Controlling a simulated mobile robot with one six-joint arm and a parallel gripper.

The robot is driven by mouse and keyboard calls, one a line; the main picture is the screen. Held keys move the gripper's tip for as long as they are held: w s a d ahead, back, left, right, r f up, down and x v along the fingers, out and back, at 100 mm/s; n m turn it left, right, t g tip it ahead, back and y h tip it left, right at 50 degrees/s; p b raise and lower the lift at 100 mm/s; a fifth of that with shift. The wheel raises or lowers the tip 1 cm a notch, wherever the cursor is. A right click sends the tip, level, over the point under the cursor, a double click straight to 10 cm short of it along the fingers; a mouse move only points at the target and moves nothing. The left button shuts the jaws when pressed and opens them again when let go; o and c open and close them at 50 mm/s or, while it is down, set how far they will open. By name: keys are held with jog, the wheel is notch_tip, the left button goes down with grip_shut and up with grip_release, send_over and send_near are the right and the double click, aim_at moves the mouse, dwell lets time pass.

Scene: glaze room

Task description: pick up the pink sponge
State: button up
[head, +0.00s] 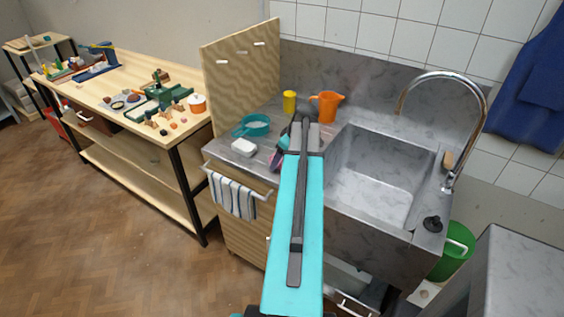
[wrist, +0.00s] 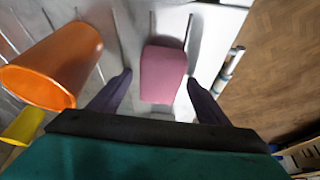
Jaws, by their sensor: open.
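The pink sponge (wrist: 163,72) shows in the wrist view as a rounded block on the grey ribbed drainboard. It lies between the two dark purple fingers of my gripper (wrist: 160,78), which stand apart with a gap on either side of it. In the head view my gripper (head: 275,158) is low over the drainboard left of the sink, partly behind my arm. I cannot clearly make out the sponge in the head view.
An orange jug (head: 327,106) and a yellow cup (head: 289,101) stand behind my gripper. A teal pan (head: 254,126) and a white block (head: 244,147) lie to its left. The empty sink (head: 375,178) is on the right. A striped towel (head: 233,196) hangs in front.

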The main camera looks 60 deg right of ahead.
jog(key=shift+f, duration=0.15)
dwell(0.4)
jog(key=c, duration=1.1)
jog(key=shift+r, duration=0.2)
jog(key=shift+r+b, duration=0.9)
jog(key=shift+r, duration=0.7)
jog(key=s+a+b, duration=0.1)
jog(key=s+a, duration=0.1)
jog(key=s, duration=0.1)
jog(key=s+a+r+b, duration=0.1)
jog(key=s+a, duration=0.2)
jog(key=s, duration=0.1)
jog(key=s+a+b, duration=0.1)
jog(key=s+a, duration=0.1)
jog(key=s, duration=0.2)
jog(key=shift+s+a+r+b, duration=0.15)
jog(key=shift+s+a+b, duration=0.1)
jog(key=shift+a+b, duration=0.1)
jog(key=shift+s+a+b, duration=0.1)
jog(key=shift+s+b, duration=0.2)
jog(key=shift+b, duration=0.1)
jog(key=shift+s+a+r+b, duration=0.2)
jog(key=shift+s+a+b, duration=0.2)
jog(key=shift+s, duration=0.25)
